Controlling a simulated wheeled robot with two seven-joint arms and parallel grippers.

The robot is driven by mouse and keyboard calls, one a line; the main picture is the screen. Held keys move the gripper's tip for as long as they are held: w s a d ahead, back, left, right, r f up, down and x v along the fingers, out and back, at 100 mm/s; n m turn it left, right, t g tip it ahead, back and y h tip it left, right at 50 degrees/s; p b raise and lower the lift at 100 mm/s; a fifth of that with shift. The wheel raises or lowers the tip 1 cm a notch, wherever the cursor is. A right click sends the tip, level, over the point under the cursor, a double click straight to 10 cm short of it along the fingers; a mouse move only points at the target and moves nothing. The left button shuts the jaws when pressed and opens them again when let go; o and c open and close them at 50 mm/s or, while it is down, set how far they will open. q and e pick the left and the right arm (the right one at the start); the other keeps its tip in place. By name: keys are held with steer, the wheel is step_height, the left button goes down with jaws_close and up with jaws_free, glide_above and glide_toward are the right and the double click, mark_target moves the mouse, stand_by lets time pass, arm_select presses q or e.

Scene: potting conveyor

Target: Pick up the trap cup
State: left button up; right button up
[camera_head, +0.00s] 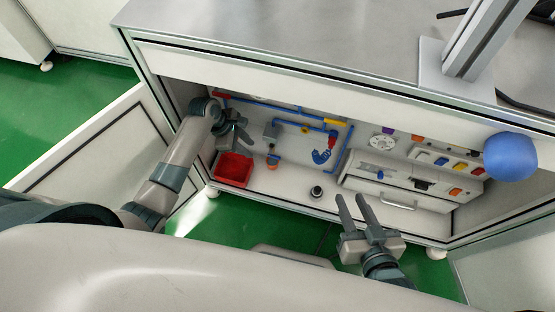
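A small round dark-topped piece with a pale lower part, which looks like the trap cup (316,192), stands loose on the cabinet floor near its front edge. My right gripper (352,204) is open and empty, to the right of the piece and apart from it, with its fingers pointing up in the picture. My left gripper (237,137) is inside the cabinet above the red bin, up and left of the piece. Its fingers look parted, with nothing seen between them.
A red bin (234,169) stands at the cabinet's left. Blue pipes (290,123) run along the back wall. A white drawer unit (395,192) fills the right side. A blue ball (510,156) shows in front at right. The counter edge overhangs the opening.

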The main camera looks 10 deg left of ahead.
arm_select(q)
steer(key=shift+w+r, duration=0.15)
steer(key=shift+w, duration=0.1)
arm_select(e)
steer(key=shift+r, duration=0.3)
